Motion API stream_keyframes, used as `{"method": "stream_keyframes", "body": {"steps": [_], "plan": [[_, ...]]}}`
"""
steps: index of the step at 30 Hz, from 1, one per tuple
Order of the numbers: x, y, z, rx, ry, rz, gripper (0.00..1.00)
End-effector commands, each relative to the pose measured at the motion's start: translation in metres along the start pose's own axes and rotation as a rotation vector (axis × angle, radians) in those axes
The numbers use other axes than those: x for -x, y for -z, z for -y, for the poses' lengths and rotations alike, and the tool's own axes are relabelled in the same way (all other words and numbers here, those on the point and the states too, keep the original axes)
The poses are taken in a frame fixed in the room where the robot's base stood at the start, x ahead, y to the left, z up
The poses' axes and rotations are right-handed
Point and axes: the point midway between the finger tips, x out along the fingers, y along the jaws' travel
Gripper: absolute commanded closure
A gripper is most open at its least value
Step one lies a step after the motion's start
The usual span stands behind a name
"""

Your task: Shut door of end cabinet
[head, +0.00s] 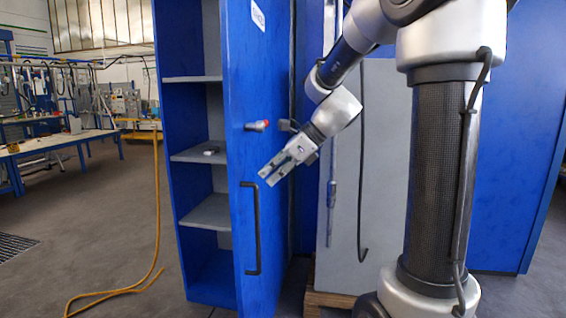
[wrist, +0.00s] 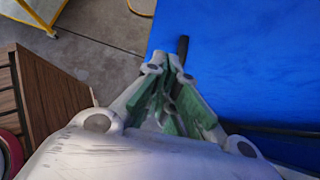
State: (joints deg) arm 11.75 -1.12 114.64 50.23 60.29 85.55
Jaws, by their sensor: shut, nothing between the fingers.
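The blue end cabinet (head: 167,140) stands left of centre in the head view, its grey shelves showing. Its blue door (head: 262,85) stands open toward me, and I see its outer face. A long black upright handle (head: 252,230) is on that face. My gripper (head: 268,177) is shut and empty. It appears over the door's outer face, above and right of the handle. In the wrist view the shut fingertips (wrist: 168,66) are beside the blue door (wrist: 250,65), with a dark bar, likely the handle (wrist: 183,46), just beyond them. I cannot tell whether they touch.
A small grey item (head: 211,150) lies on a shelf. A yellow hose (head: 158,200) hangs to the floor at left. A grey panel (head: 375,170) stands at right. The floor at left is mostly clear.

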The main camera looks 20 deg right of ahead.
Motion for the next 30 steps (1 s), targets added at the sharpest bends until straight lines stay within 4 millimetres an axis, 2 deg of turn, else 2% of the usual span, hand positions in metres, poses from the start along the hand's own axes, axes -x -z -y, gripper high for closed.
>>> {"method": "stream_keyframes", "body": {"steps": [3,9,15,26,30], "plan": [[-0.025,0.000,-0.001,0.000,-0.004,-0.001,1.00],[-0.042,-0.021,0.000,0.003,-0.001,0.000,1.00],[-0.049,-0.028,0.000,0.001,0.001,0.000,1.00],[-0.050,-0.029,0.000,0.000,0.002,0.000,1.00],[-0.057,-0.037,-0.002,-0.011,0.013,0.000,1.00]]}}
